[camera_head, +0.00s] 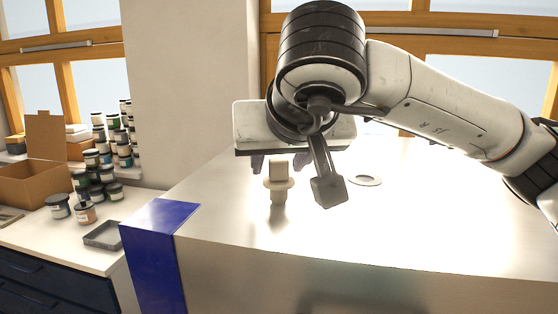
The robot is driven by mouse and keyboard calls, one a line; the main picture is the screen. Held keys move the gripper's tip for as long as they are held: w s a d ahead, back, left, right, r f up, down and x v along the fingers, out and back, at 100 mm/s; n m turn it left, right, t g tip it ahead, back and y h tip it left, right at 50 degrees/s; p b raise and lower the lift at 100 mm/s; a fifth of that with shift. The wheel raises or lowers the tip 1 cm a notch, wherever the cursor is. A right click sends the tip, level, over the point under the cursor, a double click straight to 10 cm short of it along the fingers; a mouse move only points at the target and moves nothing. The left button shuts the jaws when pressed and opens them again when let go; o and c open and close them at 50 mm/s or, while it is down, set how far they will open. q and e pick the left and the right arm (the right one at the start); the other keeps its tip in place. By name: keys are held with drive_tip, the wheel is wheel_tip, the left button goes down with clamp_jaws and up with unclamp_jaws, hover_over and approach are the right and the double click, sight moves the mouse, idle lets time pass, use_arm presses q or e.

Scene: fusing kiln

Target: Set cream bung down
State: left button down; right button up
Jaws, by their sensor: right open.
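The cream bung (278,196) appears to stand upright on the pale, shiny kiln top (230,225), with a wide flange around its middle. Its reflection shows just below it. My right gripper (279,164) is open, with its dark fingertips on either side of the bung's upper part and visible gaps between. The gripper body is behind and above the bung. My left gripper is not in view.
A flat pale ring (364,180) lies on the kiln top, right of the bung. A blue strip (155,245) covers the left corner. On the left counter are jars (58,206), a grey tray (103,235) and a cardboard box (35,185). The front kiln top is clear.

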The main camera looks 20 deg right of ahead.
drive_tip(key=shift+r, duration=0.25)
drive_tip(key=v, duration=1.2)
drive_tip(key=shift+f, duration=0.1)
